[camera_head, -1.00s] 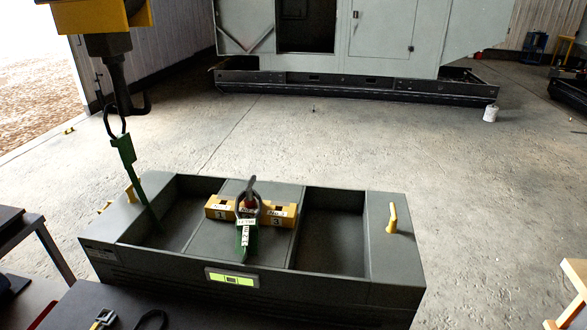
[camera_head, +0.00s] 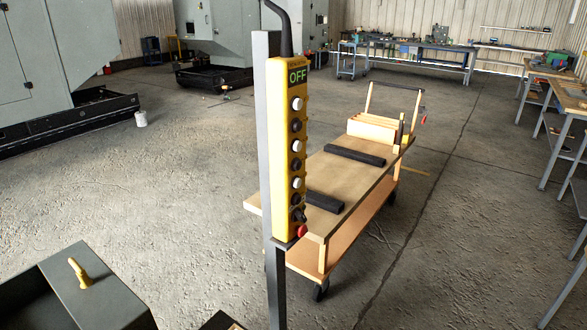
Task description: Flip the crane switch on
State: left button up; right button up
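The yellow crane control pendant (camera_head: 285,150) hangs upright against a grey metal post (camera_head: 264,120) in the middle of the head view. A small display (camera_head: 297,76) at its top reads OFF. Below it runs a column of several white and black buttons. Near the bottom is a black switch (camera_head: 298,214), and under it a red knob (camera_head: 302,230). Neither of my grippers shows in the head view.
A wooden cart (camera_head: 340,180) with black strips stands just behind the pendant. A grey box corner with a yellow handle (camera_head: 80,272) is at lower left. Workbenches (camera_head: 440,60) line the back and right. Open concrete floor lies left of the post.

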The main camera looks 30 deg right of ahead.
aim_at(297, 215)
jog(key=z, duration=0.95)
